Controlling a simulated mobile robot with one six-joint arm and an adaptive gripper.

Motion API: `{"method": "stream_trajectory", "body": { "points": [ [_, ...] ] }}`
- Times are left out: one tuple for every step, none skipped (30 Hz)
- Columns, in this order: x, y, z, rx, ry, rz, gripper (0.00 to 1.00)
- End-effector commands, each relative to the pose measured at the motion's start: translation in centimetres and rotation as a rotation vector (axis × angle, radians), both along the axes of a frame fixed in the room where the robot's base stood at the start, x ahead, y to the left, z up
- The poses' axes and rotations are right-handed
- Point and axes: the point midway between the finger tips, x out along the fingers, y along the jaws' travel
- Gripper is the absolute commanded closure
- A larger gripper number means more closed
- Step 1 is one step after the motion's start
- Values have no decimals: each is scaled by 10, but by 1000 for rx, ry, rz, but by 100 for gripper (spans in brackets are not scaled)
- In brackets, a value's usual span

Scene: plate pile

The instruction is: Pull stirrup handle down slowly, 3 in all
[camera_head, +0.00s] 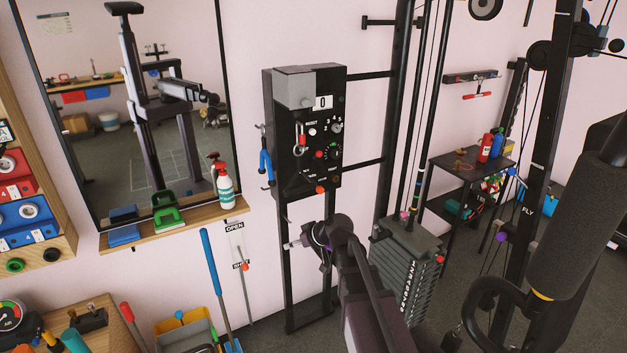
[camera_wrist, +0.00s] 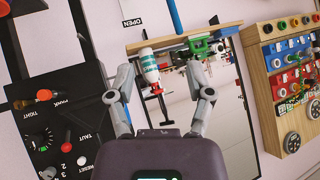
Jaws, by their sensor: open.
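I cannot tell for sure which thing is the stirrup handle. A small red-gripped handle (camera_head: 477,95) hangs below a wall bracket at the upper right of the head view. A blue handle-like piece (camera_head: 266,165) hangs at the left side of the black control box (camera_head: 305,135), whose display reads 0. My gripper (camera_head: 292,244) is below that box in the head view. In the wrist view my gripper (camera_wrist: 160,70) is open, with nothing held between its fingers. The box also shows at the left of the wrist view (camera_wrist: 50,110).
A spray bottle (camera_head: 224,184) stands on a wooden shelf (camera_head: 190,224) under a mirror (camera_head: 70,100). A weight stack (camera_head: 405,270) and black posts stand right of my arm. A large black padded roller (camera_head: 575,230) fills the right foreground. A toggle panel (camera_wrist: 285,75) is at right in the wrist view.

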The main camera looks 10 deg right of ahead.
Motion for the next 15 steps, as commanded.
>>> {"method": "stream_trajectory", "body": {
  "points": [
    [23,-1,8,28,-73,1,33],
    [33,-2,14,43,-120,1,33],
    [47,-3,22,62,-179,-3,33],
    [57,-5,28,74,-223,-8,33],
    [66,-7,34,86,-268,-15,33],
    [79,-10,42,98,-325,-28,33],
    [89,-13,48,107,-366,-39,33],
    [98,-17,53,114,-406,-54,33],
    [110,-23,61,121,-459,-75,33],
    [119,-28,66,126,-496,-93,33],
    [127,-33,72,128,-531,-112,33],
    [137,-40,78,130,-575,-139,33],
    [145,-45,82,130,-604,-160,33],
    [151,-51,86,128,-631,-180,33],
    [159,-58,91,126,-662,-206,33]
  ]
}}
